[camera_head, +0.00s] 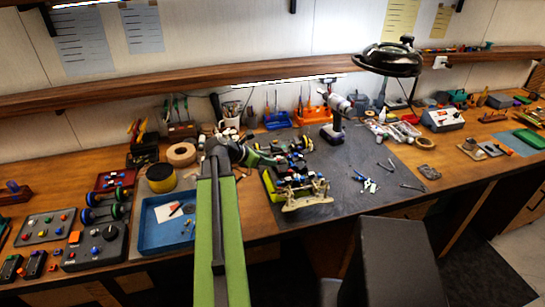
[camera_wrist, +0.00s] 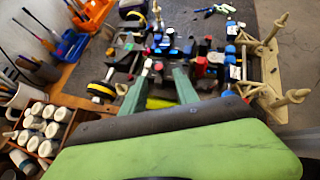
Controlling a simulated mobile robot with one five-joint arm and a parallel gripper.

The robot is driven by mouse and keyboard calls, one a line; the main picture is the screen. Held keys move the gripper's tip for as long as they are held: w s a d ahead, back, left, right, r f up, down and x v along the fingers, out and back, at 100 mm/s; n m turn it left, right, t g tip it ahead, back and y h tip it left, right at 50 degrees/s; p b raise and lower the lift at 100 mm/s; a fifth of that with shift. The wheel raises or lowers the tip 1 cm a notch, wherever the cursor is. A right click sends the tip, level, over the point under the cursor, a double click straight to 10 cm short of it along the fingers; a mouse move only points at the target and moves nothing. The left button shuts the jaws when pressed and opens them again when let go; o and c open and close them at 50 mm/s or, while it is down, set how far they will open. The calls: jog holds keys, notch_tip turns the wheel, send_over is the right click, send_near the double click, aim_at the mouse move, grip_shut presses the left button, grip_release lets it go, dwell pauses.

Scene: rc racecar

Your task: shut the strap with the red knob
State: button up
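The RC racecar chassis (camera_head: 297,188) stands on the dark mat, with a beige bumper on its near side. In the wrist view its beige end (camera_wrist: 262,70) is at the right and blue, black and metal parts fill the middle. A red knob (camera_wrist: 200,68) shows just right of my gripper's fingertips. Whether its strap is open or shut I cannot tell. My gripper (camera_wrist: 163,72) has its two green fingers apart, with nothing seen held between them, over the near part of the car. In the head view my gripper (camera_head: 268,160) reaches to the car's left side.
A blue tray (camera_head: 150,238) lies left of my arm. A lamp (camera_head: 390,59) hangs behind at right. The mat's right part holds several loose tools (camera_head: 370,185).

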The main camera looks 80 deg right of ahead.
jog(key=p+v, duration=0.6)
jog(key=v, duration=0.7)
jog(key=shift+a+r+p, duration=0.15)
jog(key=shift+r+p, duration=0.05)
jog(key=shift+p, duration=0.15)
jog(key=shift+w, duration=0.15)
